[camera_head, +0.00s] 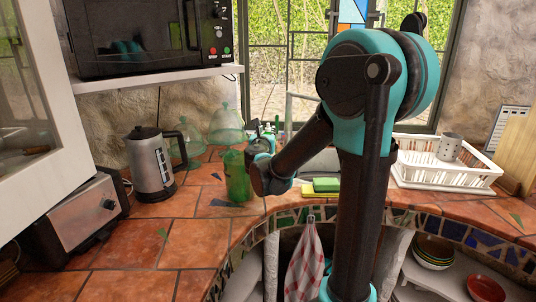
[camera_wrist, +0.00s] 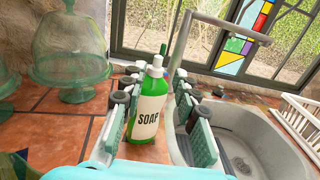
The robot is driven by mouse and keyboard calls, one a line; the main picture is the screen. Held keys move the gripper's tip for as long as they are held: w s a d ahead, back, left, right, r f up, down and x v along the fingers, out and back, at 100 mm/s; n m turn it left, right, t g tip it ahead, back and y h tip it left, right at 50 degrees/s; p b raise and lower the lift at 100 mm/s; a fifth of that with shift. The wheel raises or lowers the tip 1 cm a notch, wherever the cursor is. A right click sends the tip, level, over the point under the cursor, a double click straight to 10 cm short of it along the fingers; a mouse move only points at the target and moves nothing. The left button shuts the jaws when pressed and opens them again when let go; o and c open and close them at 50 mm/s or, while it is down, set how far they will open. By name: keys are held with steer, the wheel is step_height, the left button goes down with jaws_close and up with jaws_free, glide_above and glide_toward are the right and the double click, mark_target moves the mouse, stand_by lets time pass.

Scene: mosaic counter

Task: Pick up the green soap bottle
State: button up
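My gripper (camera_wrist: 156,76) is open, with one finger on each side of the bottle. A gap shows at the right finger; I cannot tell whether the left finger touches it. In the head view my gripper (camera_head: 262,152) is low over the counter by the sink, and I cannot clearly make out the soap bottle there.
Behind the bottle is another green bottle (camera_wrist: 172,78). The sink (camera_wrist: 250,135) lies right of it, and glass domes (camera_wrist: 70,50) stand left. A translucent green vessel (camera_head: 237,178), a kettle (camera_head: 151,165), a sponge (camera_head: 326,184) and a dish rack (camera_head: 445,172) are on the counter.

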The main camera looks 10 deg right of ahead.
mark_target(269, 124)
steer(key=x, duration=0.7)
steer(key=shift+w+d, duration=0.2)
steer(key=shift+w, duration=0.05)
steer(key=x, duration=0.5)
steer(key=shift+w+a, duration=0.2)
steer(key=shift+c, duration=0.3)
jaws_close()
